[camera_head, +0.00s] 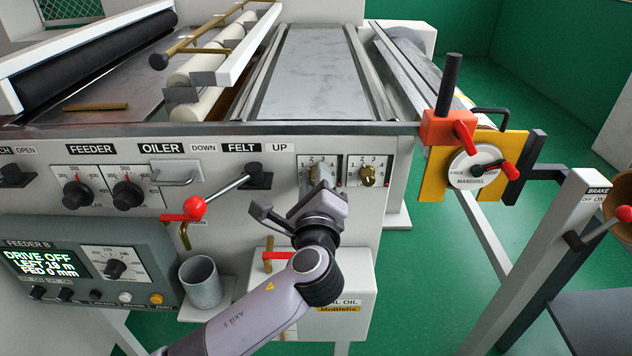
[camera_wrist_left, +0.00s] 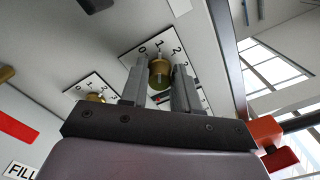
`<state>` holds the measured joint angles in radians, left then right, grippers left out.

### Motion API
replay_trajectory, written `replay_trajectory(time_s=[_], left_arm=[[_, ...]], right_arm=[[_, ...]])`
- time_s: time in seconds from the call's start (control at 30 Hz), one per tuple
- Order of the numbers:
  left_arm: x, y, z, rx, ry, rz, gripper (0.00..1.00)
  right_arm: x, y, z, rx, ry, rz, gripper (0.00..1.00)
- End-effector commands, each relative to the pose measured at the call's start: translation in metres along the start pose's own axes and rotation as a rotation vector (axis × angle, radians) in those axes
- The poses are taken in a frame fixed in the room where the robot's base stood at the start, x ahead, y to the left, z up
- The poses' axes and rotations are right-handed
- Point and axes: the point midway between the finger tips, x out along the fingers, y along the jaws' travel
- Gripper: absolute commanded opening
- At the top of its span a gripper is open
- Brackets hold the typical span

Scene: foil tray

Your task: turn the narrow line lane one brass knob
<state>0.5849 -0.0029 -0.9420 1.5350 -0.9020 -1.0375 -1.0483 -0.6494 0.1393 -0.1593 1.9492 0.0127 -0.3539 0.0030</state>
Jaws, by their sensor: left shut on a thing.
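Two white numbered dial plates sit side by side on the grey front panel. My left gripper (camera_head: 322,182) is in front of the left plate (camera_head: 304,163) and hides most of it. In the left wrist view its fingers (camera_wrist_left: 161,88) stand on both sides of a brass knob (camera_wrist_left: 160,72), shut on it. The numbered plate (camera_wrist_left: 143,49) shows behind that knob. The right plate's brass knob (camera_head: 368,175) is free in the head view. Another brass knob (camera_wrist_left: 97,97) shows left of the fingers in the wrist view. The lane names cannot be read. My right gripper is not in view.
A red-tipped lever (camera_head: 195,207) sticks out left of my left gripper. An oil box (camera_head: 345,290) with a red handle (camera_head: 278,255) is below. A metal cup (camera_head: 200,283) stands at lower left. The yellow mandrel plate (camera_head: 434,175) with red clamps is to the right.

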Motion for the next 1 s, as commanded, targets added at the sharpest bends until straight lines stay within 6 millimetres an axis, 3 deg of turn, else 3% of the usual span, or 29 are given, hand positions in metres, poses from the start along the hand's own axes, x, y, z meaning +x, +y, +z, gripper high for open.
replay_trajectory(time_s=[0.1,0.13,0.2,0.57,1.0], left_arm=[[0.0,0.001,-0.001,0.001,0.002,0.002,0.0],[0.0,0.001,-0.001,0.001,0.002,0.002,0.34],[0.0,0.001,-0.001,0.001,0.002,0.002,0.55],[-0.003,0.001,-0.001,0.001,0.001,0.001,0.55],[-0.057,0.001,-0.002,-0.001,0.004,0.002,0.55]], right_arm=[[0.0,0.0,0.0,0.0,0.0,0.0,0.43],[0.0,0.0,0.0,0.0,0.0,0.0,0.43],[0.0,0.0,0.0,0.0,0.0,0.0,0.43],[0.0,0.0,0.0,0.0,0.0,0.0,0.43],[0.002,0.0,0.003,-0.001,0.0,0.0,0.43]])
